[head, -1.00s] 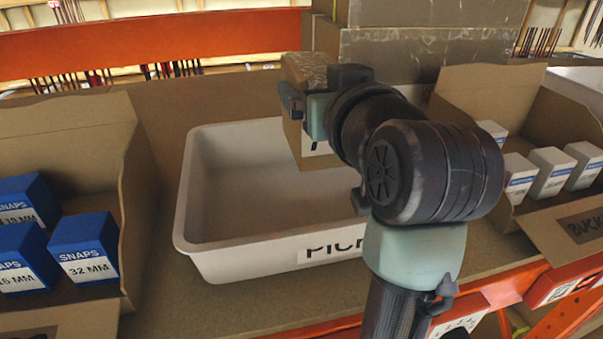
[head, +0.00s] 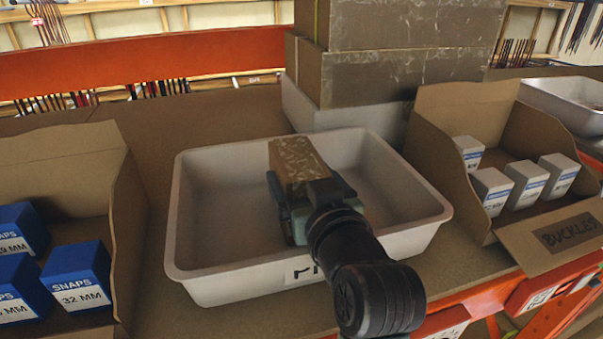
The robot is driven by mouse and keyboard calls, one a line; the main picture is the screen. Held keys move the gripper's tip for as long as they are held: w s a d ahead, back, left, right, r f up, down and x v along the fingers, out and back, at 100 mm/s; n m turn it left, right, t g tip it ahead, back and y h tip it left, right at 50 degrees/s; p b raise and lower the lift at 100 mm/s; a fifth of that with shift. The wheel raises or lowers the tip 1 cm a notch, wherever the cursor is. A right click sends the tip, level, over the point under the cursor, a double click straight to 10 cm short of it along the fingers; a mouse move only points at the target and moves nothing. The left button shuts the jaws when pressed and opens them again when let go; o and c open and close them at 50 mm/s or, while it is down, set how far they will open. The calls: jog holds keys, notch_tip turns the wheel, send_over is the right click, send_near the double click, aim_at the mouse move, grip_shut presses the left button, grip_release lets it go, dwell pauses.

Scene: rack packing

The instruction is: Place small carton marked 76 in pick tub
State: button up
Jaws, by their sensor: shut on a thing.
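The small carton (head: 297,160) is brown with a worn taped top. It is inside the outline of the pick tub, at the tub's middle; its number is not visible. The pick tub (head: 215,266) is a pale grey open bin on the shelf, its front label partly hidden by my arm. My gripper (head: 298,190) is shut on the carton from the near side. The carton's underside is hidden, so I cannot tell whether it touches the tub floor.
A cardboard box of blue SNAPS cartons (head: 77,277) stands at left. A BUCKLES box (head: 567,234) with several white cartons stands at right. Stacked brown boxes (head: 400,78) rise behind the tub. Another pale tub (head: 572,112) sits at far right. The tub's left and right sides are empty.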

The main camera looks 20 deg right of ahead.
jog(key=o, duration=1.5)
jog(key=shift+f, duration=0.15)
jog(key=shift+s+r, duration=1)
jog(key=shift+s, duration=4.95)
jog(key=w+a+r+t, duration=0.1)
jog(key=a+r+t, duration=0.15)
jog(key=r, duration=0.45)
jog(key=w+a+r+t, duration=0.1)
jog(key=a+r+t, duration=0.15)
jog(key=r, duration=0.45)
jog(key=s+a+r+t, duration=0.1)
jog(key=a+r+t, duration=0.1)
jog(key=r, duration=0.3)
jog(key=s+a+r+t, duration=0.2)
jog(key=r, duration=0.2)
jog(key=s+a+r+t, duration=0.2)
jog(key=a+r, duration=0.1)
jog(key=r, duration=0.2)
jog(key=shift+s+a+r, duration=0.1)
jog(key=shift+s+r, duration=0.05)
jog(key=shift+r, duration=0.2)
